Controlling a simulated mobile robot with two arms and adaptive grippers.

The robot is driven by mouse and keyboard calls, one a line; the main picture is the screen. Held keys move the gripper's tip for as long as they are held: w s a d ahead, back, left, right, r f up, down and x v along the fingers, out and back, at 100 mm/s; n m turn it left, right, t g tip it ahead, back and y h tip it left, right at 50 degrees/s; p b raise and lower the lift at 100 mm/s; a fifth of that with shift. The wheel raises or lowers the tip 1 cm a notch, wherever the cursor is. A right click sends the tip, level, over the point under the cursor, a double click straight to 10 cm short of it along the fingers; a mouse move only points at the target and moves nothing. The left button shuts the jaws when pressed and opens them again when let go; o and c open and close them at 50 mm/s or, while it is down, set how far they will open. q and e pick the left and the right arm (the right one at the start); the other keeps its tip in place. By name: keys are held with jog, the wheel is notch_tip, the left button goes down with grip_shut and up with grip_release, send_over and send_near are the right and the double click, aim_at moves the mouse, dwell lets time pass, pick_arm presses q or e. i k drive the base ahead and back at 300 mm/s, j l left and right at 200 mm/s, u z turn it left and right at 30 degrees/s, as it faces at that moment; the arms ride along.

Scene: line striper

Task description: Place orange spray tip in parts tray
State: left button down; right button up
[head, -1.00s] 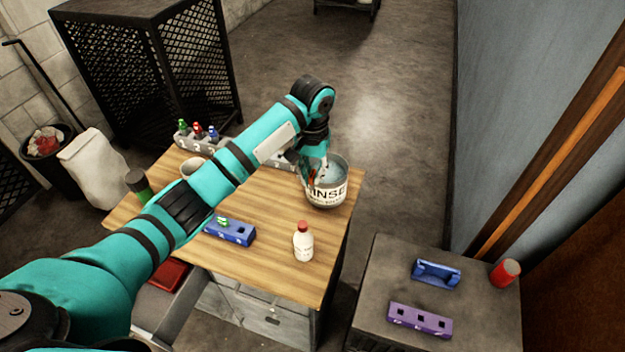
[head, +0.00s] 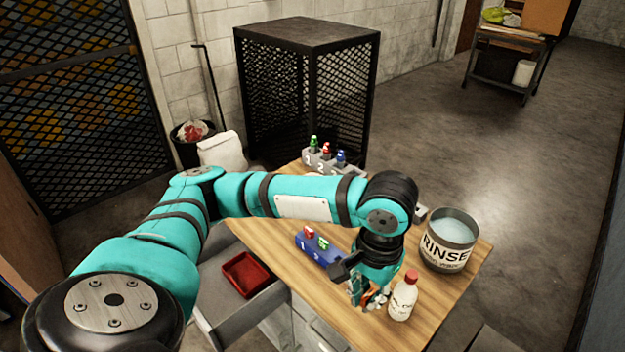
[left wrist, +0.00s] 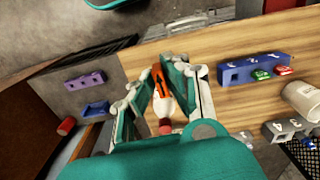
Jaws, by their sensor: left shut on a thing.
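My left gripper (head: 370,297) is shut on the orange spray tip, which has a black arrow and shows between the fingers in the left wrist view (left wrist: 159,78). In the head view the fingers mostly hide the tip. The gripper points down above the wooden table, just left of the white bottle. A blue slotted tray (head: 318,248) lies left of the gripper with a red tip (head: 309,232) and a green tip (head: 323,243) in it. The wrist view shows an open slot (left wrist: 235,76) in it. My right gripper is out of view.
A white bottle with a red cap (head: 403,297) and the RINSE pot (head: 449,240) stand right of the gripper. A grey numbered rack (head: 325,160) with coloured tips is at the back. An open drawer holds a red tray (head: 245,273).

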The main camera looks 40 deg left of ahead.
aim_at(240, 283)
jog(key=j+u, duration=0.15)
jog(key=u, duration=0.25)
jog(key=j+u, duration=0.1)
jog(key=u, duration=0.3)
jog(key=i+j+u, duration=0.1)
jog(key=u, duration=0.25)
jog(key=i+j, duration=0.25)
jog(key=j, duration=0.15)
